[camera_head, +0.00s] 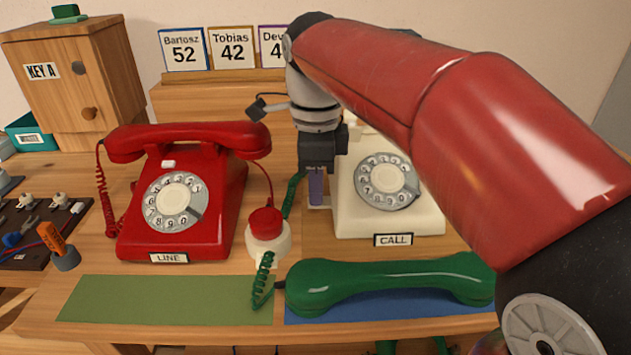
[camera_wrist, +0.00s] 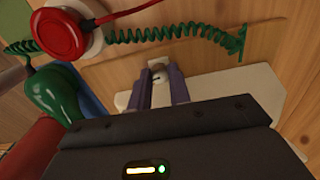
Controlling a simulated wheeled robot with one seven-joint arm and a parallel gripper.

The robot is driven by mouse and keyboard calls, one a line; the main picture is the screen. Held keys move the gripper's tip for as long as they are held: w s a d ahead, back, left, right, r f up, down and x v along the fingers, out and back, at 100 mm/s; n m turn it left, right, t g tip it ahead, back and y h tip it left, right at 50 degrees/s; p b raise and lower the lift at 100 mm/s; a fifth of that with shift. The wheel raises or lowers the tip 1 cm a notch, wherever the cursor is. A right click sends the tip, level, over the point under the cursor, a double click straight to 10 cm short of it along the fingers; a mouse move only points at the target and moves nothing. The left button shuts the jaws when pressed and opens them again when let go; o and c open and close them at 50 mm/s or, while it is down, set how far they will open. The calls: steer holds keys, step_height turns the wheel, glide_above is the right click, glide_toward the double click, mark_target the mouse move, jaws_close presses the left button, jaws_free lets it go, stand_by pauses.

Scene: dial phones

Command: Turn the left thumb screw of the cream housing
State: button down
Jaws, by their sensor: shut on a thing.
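The cream housing (camera_head: 345,200) is a dial phone with a CALL label, standing at the middle right of the desk. My gripper (camera_head: 316,198) points down at its left side, with purple fingers. In the wrist view my gripper (camera_wrist: 159,88) has its two fingers on either side of a small pale thumb screw (camera_wrist: 158,72), shut on it. The screw is beside the cream housing (camera_wrist: 250,90), near a small pale bracket. In the head view the fingers hide the screw, and my arm covers the right part of the housing.
A red phone (camera_head: 230,200) stands to the left. A white base with a red button (camera_head: 266,222) is close to my gripper's left. The green handset (camera_head: 380,282) lies in front on a blue mat (camera_head: 420,309), its coiled cord (camera_head: 262,280) at the left. A green mat (camera_head: 165,300) is clear.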

steer(key=shift+m, duration=0.8)
steer(key=c, duration=1.3)
jaws_free()
step_height(320, 180, up, 8)
steer(key=shift+f, duration=0.15)
